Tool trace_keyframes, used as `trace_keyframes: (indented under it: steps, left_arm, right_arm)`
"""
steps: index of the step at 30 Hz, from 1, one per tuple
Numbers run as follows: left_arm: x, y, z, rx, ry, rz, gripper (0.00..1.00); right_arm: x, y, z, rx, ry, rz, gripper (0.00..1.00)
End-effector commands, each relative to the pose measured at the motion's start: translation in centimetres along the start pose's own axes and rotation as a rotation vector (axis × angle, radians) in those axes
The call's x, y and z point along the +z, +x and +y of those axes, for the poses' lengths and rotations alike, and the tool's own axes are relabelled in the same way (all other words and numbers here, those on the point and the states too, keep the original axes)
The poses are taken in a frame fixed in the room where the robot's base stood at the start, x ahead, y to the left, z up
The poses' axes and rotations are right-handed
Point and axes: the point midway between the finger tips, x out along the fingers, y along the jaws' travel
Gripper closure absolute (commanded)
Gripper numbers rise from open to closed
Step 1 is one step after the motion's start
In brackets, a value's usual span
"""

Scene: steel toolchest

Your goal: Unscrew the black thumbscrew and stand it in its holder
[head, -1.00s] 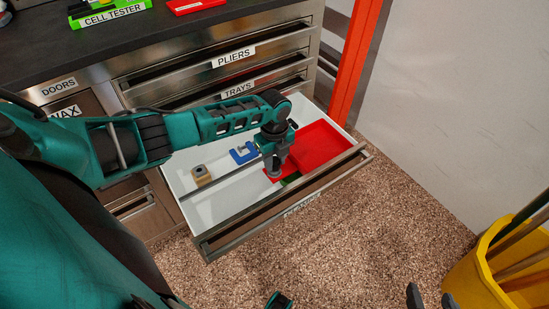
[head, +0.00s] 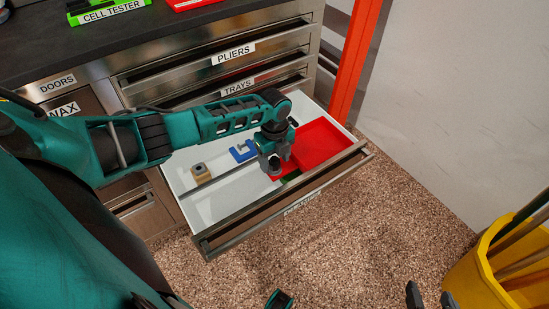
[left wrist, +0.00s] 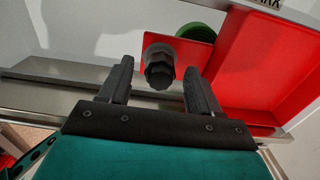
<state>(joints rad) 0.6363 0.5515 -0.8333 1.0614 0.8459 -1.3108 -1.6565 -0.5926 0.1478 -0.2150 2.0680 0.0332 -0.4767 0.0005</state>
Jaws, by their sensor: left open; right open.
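The black thumbscrew (left wrist: 160,73) is a dark knurled knob with a grey round collar behind it. In the left wrist view it appears between the two fingers of my left gripper (left wrist: 160,66), with a gap on each side. In the head view my left gripper (head: 272,166) points down into the open drawer, and it largely hides the thumbscrew. A tan block with a dark top opening (head: 200,172), perhaps the holder, stands in the drawer to the left. My right gripper (head: 430,298) is open and empty at the bottom edge, away from the drawer.
The drawer's front wall (head: 290,205) runs below my left gripper. A red tray (head: 322,143), a green item (left wrist: 197,33) and a blue clamp-shaped piece (head: 243,151) are close by. A grey bar (head: 220,180) crosses the drawer. A yellow bin (head: 475,275) stands at right.

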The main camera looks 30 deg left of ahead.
Motion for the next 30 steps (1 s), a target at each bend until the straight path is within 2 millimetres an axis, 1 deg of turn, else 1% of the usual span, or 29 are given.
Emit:
trace_keyframes:
  steps: [5, 12, 16, 18, 21, 30]
  left_arm:
    - [0.1, -3.2, 0.0, -0.003, 0.001, -0.002, 0.37]
    - [0.1, -8.5, 0.0, -0.002, 0.0, -0.001, 0.37]
    - [0.1, -10.8, 0.0, -0.002, 0.0, -0.002, 0.37]
    - [0.1, -11.6, 0.0, -0.002, 0.0, -0.001, 0.37]
    - [0.1, -12.3, 0.0, -0.001, -0.001, -0.001, 0.37]
    - [0.0, -12.6, 0.0, 0.0, -0.001, 0.0, 0.37]
  right_arm:
    - [-1.2, -0.8, -0.1, 0.0, 0.0, 0.0, 0.38]
    - [-2.6, -1.8, -0.1, 0.0, 0.0, 0.0, 0.38]
    - [-3.2, -2.1, -0.1, 0.0, -0.001, 0.001, 0.38]
    - [-3.3, -2.2, -0.1, 0.001, -0.002, 0.002, 0.38]
    - [-3.4, -2.2, 0.0, 0.002, -0.004, 0.006, 0.38]
    - [-2.9, -2.1, 0.2, 0.006, -0.008, -0.001, 0.38]
